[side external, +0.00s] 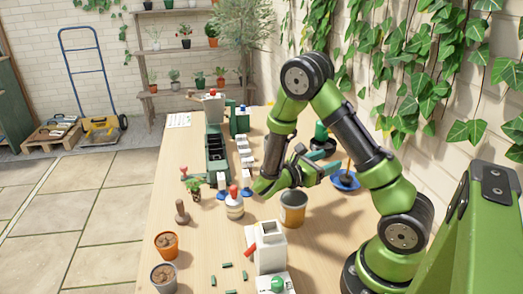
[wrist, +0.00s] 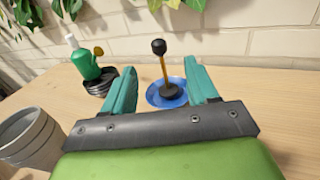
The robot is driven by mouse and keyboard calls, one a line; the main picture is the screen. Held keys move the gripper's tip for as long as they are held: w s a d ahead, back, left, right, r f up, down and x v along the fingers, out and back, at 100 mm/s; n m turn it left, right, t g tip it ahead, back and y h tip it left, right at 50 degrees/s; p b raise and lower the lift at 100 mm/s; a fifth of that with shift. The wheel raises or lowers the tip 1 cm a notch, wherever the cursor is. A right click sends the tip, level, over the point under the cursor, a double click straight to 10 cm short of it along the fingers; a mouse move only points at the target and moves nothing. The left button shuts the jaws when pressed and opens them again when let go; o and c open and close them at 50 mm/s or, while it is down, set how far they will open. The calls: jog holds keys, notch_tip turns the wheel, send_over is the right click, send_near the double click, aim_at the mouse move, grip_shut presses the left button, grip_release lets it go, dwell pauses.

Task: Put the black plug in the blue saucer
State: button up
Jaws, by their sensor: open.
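The black plug (wrist: 170,92) has a dark round knob, an orange-brown stem and a wide black foot. In the wrist view it stands nearly upright with its foot inside the blue saucer (wrist: 154,101). The saucer also shows in the side view (side external: 345,186), on the table right of my gripper, with the plug's stem (side external: 348,167) rising from it. My gripper (wrist: 162,82) is open, its teal fingers apart on the left and right of the plug in the picture. No contact with the plug shows. In the side view my gripper (side external: 328,160) points toward the saucer.
A green bottle (wrist: 83,63) stands at black stacked pots (wrist: 101,82) left of the saucer. A grey bucket (wrist: 28,138) is at the left edge. The wall is behind the saucer.

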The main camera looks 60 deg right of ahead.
jog(key=s+a+r+m+t+y, duration=0.2)
jog(key=a+m+y, duration=0.3)
jog(key=a+y, duration=0.1)
jog(key=s+a+r+m+t+y, duration=0.2)
jog(key=a+m+y, duration=0.3)
jog(key=a+m, duration=0.1)
jog(key=w+a+r+m+t+y, duration=0.3)
jog(key=a+r+m+t+y, duration=0.3)
jog(key=a+r+t, duration=0.4)
jog(key=a+y, duration=0.1)
jog(key=a, duration=0.2)
jog(key=shift+w, duration=0.4)
